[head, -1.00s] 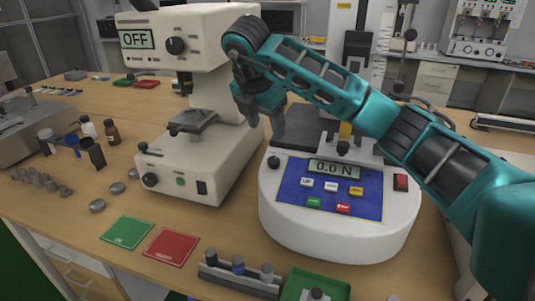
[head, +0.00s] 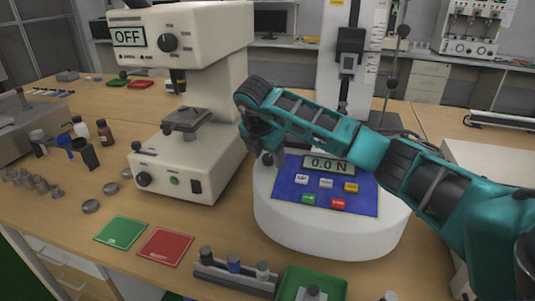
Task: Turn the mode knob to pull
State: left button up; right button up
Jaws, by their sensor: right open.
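The force tester (head: 330,236) has a rounded white base with a blue panel, a display (head: 330,163) reading 0.0 N and several coloured buttons. A small dark knob (head: 267,159) sits at the upper left of this base, partly hidden by my gripper; I take it for the mode knob. Its markings cannot be read. My right gripper (head: 258,147) is open and points down just above and beside this knob. I cannot tell whether it touches it. My left gripper is out of view.
A cream tester (head: 190,150) with an OFF display stands close to the left of my right gripper. Green (head: 122,231) and red (head: 166,245) mats, a dark rack (head: 236,275) with several pieces and a green tray (head: 312,282) lie in front.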

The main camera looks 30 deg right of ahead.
jog(key=shift+c, duration=0.4)
jog(key=c, duration=1)
jog(key=shift+o, duration=0.2)
jog(key=shift+n, duration=1.5)
jog(key=n, duration=0.3)
jog(key=shift+n+t, duration=0.3)
jog(key=n+y, duration=0.1)
jog(key=n, duration=0.4)
jog(key=shift+n, duration=0.3)
